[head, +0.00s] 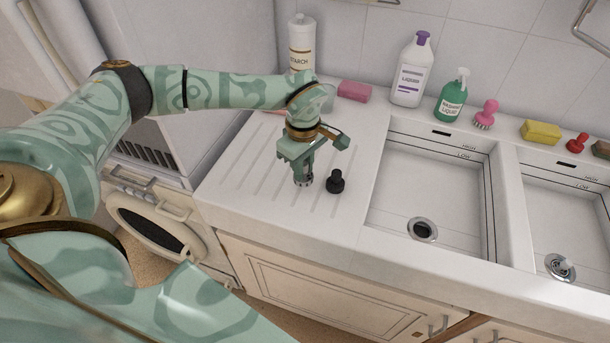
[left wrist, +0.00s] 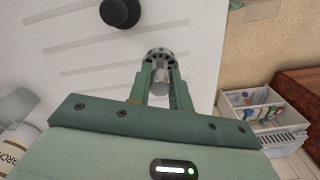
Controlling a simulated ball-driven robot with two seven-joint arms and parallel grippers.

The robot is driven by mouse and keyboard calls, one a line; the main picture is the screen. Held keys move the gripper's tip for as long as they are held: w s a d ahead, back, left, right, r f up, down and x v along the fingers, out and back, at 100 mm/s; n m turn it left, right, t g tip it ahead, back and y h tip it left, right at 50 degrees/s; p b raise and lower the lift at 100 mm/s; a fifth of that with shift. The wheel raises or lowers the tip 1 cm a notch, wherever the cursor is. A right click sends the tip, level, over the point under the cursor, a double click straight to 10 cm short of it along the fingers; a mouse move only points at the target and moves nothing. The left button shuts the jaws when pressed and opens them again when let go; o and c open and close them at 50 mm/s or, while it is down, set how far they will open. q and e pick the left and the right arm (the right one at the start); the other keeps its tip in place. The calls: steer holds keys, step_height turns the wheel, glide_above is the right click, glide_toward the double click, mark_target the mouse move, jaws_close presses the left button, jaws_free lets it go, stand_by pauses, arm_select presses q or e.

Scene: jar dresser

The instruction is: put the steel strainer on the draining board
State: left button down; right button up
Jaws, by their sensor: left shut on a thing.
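The steel strainer (head: 303,181) is a small metal piece with a slotted rim and a knob-like stem. My left gripper (head: 304,168) is shut on its stem and points down over the ribbed white draining board (head: 248,180). The strainer also shows between the fingers in the left wrist view (left wrist: 159,60), rim away from the gripper. It is at or just above the board surface; I cannot tell whether it touches. My right gripper is not in view.
A black plug (head: 336,182) stands on the board just right of the strainer. The left basin (head: 430,185) is beyond it. A starch bottle (head: 300,45), pink sponge (head: 354,91) and soap bottles (head: 411,70) line the back. The board's front left is clear.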

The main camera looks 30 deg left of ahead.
mark_target(305, 176)
arm_select(q)
steer(key=shift+w+a+f, duration=0.1)
steer(key=shift+w+f, duration=0.3)
steer(key=shift+f, duration=0.15)
step_height(305, 176, down, 3)
steer(key=shift+f+b, duration=0.1)
steer(key=shift+b, duration=0.3)
steer(key=c, duration=1.3)
jaws_free()
step_height(305, 176, up, 11)
steer(key=shift+r+p, duration=0.1)
steer(key=shift+p, duration=0.85)
steer(key=shift+r, duration=0.5)
